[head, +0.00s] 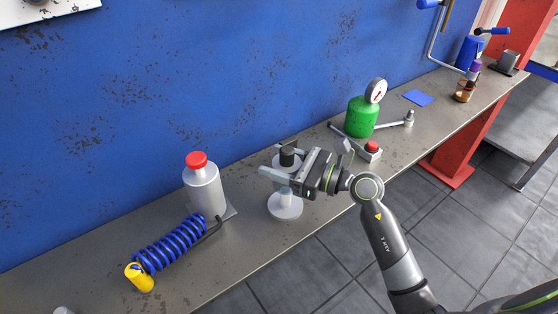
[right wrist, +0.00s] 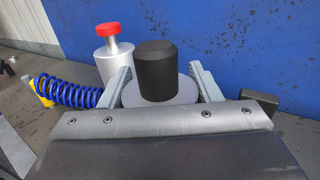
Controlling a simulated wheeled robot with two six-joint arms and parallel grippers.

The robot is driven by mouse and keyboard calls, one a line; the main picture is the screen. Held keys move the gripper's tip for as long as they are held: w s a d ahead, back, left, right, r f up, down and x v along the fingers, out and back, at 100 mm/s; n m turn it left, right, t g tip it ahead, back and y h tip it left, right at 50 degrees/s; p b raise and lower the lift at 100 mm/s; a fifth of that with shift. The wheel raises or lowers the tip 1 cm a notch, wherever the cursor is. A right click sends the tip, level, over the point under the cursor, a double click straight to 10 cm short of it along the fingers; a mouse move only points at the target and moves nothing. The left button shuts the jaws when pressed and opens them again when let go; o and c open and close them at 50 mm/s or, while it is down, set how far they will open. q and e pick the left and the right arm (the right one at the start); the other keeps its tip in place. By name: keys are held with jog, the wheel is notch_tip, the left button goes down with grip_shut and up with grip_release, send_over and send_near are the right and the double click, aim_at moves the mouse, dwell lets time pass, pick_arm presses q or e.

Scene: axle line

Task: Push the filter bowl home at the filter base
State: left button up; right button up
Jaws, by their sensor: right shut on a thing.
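The filter bowl, which I take to be the grey round part with a black cylinder on top (head: 288,155), stands upright between the fingers of my right gripper (head: 272,160). The right wrist view shows the black top (right wrist: 157,70) and a grey disc under it, with one finger on each side. My right gripper is shut on it. My left gripper is out of view.
A grey bottle with a red cap (head: 204,188) stands to the left, near a blue coiled hose (head: 170,243) with a yellow end. A green tank with a gauge (head: 361,118) and a red button box (head: 371,150) stand right. The blue wall runs close behind.

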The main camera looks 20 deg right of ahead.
jog(key=shift+f, duration=0.15)
jog(key=shift+f+b, duration=3.25)
jog(key=shift+f, duration=0.15)
jog(key=o, duration=1.2)
jog(key=shift+s, duration=0.1)
jog(key=shift+b+v, duration=2.9)
jog(key=shift+v, duration=5.7)
